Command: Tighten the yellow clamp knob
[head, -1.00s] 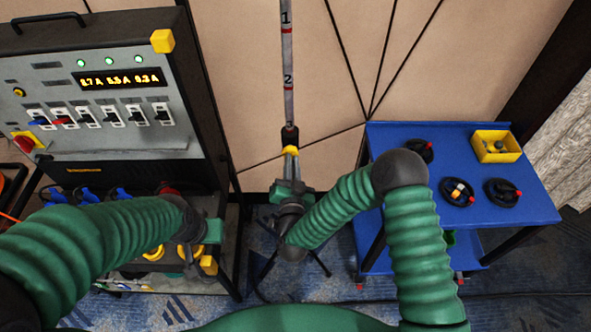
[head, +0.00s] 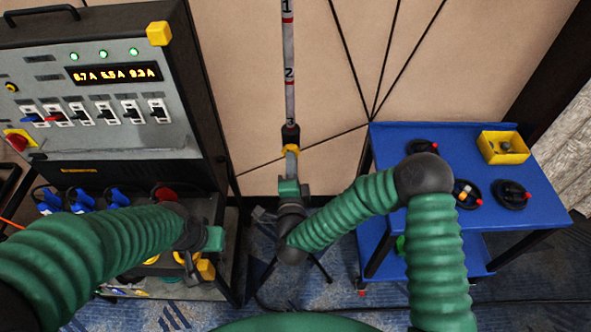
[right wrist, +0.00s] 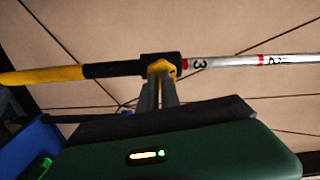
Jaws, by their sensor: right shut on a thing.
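A striped pole (head: 289,95) with numbers on it stands upright in the middle of the head view. It has a black clamp collar (head: 290,135), and the yellow clamp knob (head: 290,149) shows just below it. In the right wrist view, the yellow knob (right wrist: 167,67) is at the black collar (right wrist: 130,66), with a yellow pole section to its left. My right gripper (head: 290,163) is at the knob, its grey fingers (right wrist: 161,82) shut on it and partly hiding it. My left gripper (head: 192,250) is at the lower left, low beside the power cabinet; its fingers are unclear.
A black cabinet (head: 95,155) with lit amber figures and several switches stands at the left. A blue cart (head: 400,180) at the right holds black cable coils (head: 511,194) and a yellow box (head: 503,147). A panelled wall is behind the pole. Patterned carpet covers the floor.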

